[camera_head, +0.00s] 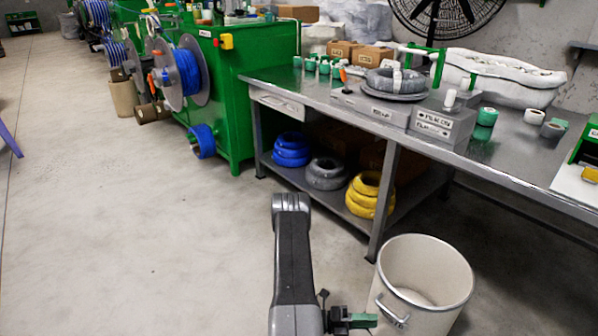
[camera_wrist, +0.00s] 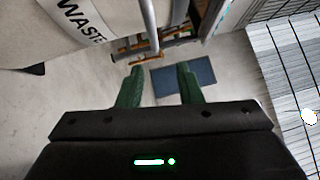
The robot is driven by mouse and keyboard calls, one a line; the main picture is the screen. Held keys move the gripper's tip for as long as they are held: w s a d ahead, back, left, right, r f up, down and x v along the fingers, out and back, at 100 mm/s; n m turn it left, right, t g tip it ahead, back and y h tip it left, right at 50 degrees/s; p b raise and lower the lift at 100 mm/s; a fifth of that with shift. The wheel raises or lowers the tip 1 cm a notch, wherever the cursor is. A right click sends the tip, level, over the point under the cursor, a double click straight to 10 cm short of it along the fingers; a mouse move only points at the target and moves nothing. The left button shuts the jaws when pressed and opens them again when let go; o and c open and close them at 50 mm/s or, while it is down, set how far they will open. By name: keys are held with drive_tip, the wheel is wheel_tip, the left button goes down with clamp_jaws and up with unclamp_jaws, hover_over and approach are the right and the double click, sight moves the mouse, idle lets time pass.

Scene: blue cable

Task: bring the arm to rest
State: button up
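My gripper (camera_wrist: 160,80) has its two green fingers apart in the wrist view, with nothing between them. Beyond the fingertips are bare floor and part of a dark blue-grey rectangle (camera_wrist: 183,76). In the head view my arm is at bottom centre, and my gripper (camera_head: 362,320) is low, just left of the bin. A blue cable coil stack (camera_head: 291,150) lies on the bench's lower shelf. Blue cable also sits on a reel (camera_head: 187,72) at the green machine.
A cream waste bin (camera_head: 440,262) stands close beside my gripper; its "WASTE" label (camera_wrist: 84,18) shows in the wrist view. The metal bench (camera_head: 500,165) holds grey coils, boxes and tape rolls. Grey and yellow coils (camera_head: 365,195) share the lower shelf.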

drive_tip(key=a+f+p, duration=0.1)
drive_tip(key=a, duration=0.8)
drive_tip(key=shift+w+a+f+p, duration=0.15)
drive_tip(key=shift+w+a+p, duration=0.2)
drive_tip(key=shift+w, duration=0.05)
